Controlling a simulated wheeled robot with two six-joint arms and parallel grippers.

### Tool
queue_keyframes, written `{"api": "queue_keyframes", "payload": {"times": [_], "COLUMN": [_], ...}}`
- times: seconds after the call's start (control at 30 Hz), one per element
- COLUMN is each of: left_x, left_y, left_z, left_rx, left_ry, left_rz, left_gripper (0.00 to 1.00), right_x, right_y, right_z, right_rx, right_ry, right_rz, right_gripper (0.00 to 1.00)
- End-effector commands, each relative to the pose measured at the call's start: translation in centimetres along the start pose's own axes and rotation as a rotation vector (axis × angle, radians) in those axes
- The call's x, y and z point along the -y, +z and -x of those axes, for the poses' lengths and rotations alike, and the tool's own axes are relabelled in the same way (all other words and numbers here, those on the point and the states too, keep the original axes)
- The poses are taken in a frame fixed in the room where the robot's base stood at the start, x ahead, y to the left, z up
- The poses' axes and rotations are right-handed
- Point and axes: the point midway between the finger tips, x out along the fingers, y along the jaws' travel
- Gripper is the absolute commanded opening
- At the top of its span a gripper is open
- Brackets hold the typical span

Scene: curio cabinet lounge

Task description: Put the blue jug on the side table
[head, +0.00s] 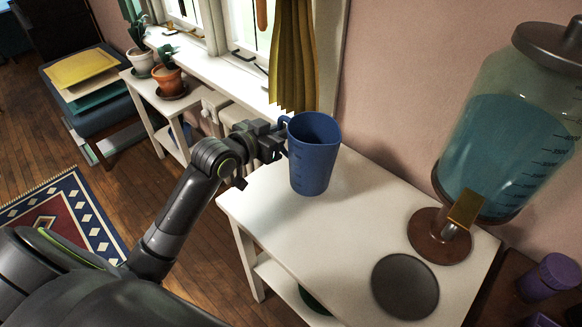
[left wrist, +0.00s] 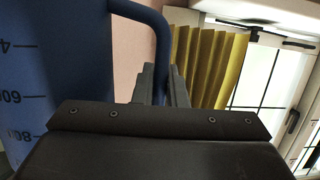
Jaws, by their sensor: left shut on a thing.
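The blue jug (head: 313,158) is upright at the left part of the white side table (head: 262,212) in the head view. I cannot tell whether its base touches the top or hangs slightly above it. My left gripper (head: 284,138) is at the jug's left side, shut on its handle. In the left wrist view the jug's marked wall (left wrist: 50,70) fills the left, and its handle (left wrist: 158,35) runs down between the fingers (left wrist: 160,88). My right gripper is in neither view.
A grey disc (head: 405,286) lies in front. The table's middle is clear. A yellow curtain (head: 295,60) hangs behind the jug.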

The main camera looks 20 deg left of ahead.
Motion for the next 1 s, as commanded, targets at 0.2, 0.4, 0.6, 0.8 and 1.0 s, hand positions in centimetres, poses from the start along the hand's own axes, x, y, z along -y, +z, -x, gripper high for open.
{"api": "queue_keyframes", "payload": {"times": [0.2,0.4,0.6,0.8,1.0], "left_x": [0.0,0.0,0.0,0.0,0.0], "left_y": [2.3,4.5,5.9,5.9,6.2], "left_z": [-0.7,-1.3,-1.7,-1.7,-1.8], "left_rx": [-0.003,-0.001,-0.005,-0.005,-0.001], "left_ry": [0.002,0.001,0.002,0.002,0.001], "left_rz": [0.001,0.004,0.000,0.000,-0.001], "left_gripper": [0.00,0.00,0.00,0.00,0.26], "right_x": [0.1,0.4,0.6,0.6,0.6], "right_y": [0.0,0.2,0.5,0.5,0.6], "right_z": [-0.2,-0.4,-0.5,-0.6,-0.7], "right_rx": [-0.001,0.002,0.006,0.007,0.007], "right_ry": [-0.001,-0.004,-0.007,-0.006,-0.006], "right_rz": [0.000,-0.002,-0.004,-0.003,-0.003], "right_gripper": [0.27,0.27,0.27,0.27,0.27]}}
